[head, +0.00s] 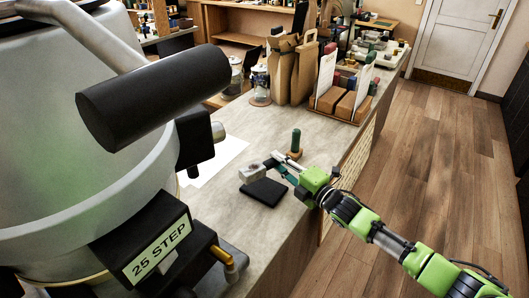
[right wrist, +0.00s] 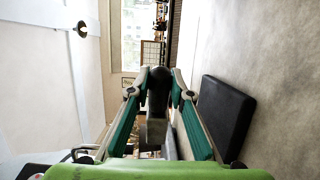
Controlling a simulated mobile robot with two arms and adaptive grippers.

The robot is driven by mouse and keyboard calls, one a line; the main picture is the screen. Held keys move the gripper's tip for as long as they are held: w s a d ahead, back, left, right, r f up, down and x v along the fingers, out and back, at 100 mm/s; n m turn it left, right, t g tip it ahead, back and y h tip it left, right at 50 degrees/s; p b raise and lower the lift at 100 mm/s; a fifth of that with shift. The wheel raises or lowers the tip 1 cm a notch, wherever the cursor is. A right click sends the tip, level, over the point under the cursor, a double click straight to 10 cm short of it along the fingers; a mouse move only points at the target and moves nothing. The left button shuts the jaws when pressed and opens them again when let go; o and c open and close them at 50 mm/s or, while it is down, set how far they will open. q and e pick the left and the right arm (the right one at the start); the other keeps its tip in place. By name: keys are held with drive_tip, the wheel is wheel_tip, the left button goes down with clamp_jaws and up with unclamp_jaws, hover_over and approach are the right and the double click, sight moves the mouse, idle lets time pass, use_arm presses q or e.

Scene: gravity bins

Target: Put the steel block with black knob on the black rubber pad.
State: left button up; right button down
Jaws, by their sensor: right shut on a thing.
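The steel block (head: 252,174) with its black knob is at my right gripper's (head: 270,165) fingertips, near the back left corner of the pad. In the right wrist view the fingers (right wrist: 159,92) are shut on the black knob (right wrist: 158,88), and the block (right wrist: 157,130) shows just below it. The black rubber pad (head: 264,192) lies flat on the counter in front of the gripper. The pad also shows in the right wrist view (right wrist: 226,112), to the right of the fingers. I cannot tell whether the block touches the counter. My left gripper is not in view.
A green-handled piece (head: 296,139) stands just behind my right gripper. A white sheet (head: 213,160) lies to the left. A large pale machine (head: 75,130) fills the left side. Paper bags (head: 291,72) and a brown-block rack (head: 347,107) stand farther back on the counter (head: 262,125).

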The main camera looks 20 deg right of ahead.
sight(279, 182)
drive_tip(key=shift+w, duration=0.3)
drive_tip(key=shift+s+d+r, duration=0.2)
drive_tip(key=shift+s+r, duration=0.1)
drive_tip(key=shift+s, duration=0.25)
drive_tip(key=shift+w+f, duration=0.1)
drive_tip(key=shift+f, duration=0.15)
wheel_tip(279, 182, down, 2)
drive_tip(key=shift+f+b, duration=0.1)
drive_tip(key=shift+b, duration=0.95)
drive_tip(key=shift+f, duration=0.3)
drive_tip(key=shift+f+b, duration=0.25)
drive_tip(key=shift+b, duration=0.15)
use_arm(q)
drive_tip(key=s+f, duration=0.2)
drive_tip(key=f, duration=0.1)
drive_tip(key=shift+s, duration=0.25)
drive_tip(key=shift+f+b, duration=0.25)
drive_tip(key=shift+b, duration=0.1)
use_arm(e)
drive_tip(key=shift+f, duration=0.45)
